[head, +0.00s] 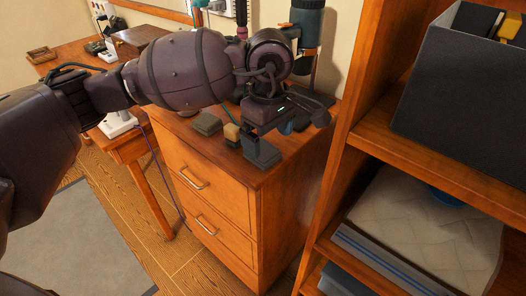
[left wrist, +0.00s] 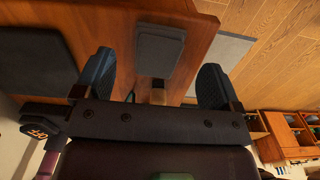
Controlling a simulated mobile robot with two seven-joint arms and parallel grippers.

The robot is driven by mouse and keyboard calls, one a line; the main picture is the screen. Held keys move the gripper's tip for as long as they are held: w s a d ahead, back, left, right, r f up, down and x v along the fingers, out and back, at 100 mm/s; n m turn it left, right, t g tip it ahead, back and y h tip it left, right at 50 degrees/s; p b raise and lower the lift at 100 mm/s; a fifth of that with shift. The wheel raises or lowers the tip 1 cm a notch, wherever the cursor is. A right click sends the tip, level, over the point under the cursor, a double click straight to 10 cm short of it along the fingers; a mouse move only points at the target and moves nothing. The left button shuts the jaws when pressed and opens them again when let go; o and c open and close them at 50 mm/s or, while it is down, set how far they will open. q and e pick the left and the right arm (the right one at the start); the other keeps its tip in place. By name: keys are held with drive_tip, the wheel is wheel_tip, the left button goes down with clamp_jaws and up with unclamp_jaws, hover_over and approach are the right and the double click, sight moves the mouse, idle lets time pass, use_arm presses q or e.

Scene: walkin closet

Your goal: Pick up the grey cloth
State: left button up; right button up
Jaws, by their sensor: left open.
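I cannot tell for sure which grey piece is the cloth. My left gripper (head: 276,124) is over the cabinet top, just behind the dark grey slab. In the left wrist view the left gripper (left wrist: 157,64) is open, its fingers spread. Nothing is seen held. My right gripper is out of view.
A tall bookcase (head: 365,130) with a dark bin (head: 458,97) and folded textiles (head: 420,228) stands close on the right. A desk (head: 80,58) is at the back left. A blue-green bottle-like object (head: 307,25) is behind my gripper. Floor is open at lower left.

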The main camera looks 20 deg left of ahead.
sight(267, 151)
use_arm(q)
wheel_tip(267, 151, down, 5)
drive_tip(key=shift+w+a+r+b, duration=0.1)
drive_tip(key=shift+r+b, duration=0.05)
drive_tip(key=shift+b, duration=0.25)
drive_tip(key=shift+r, duration=0.1)
drive_tip(key=c, duration=1)
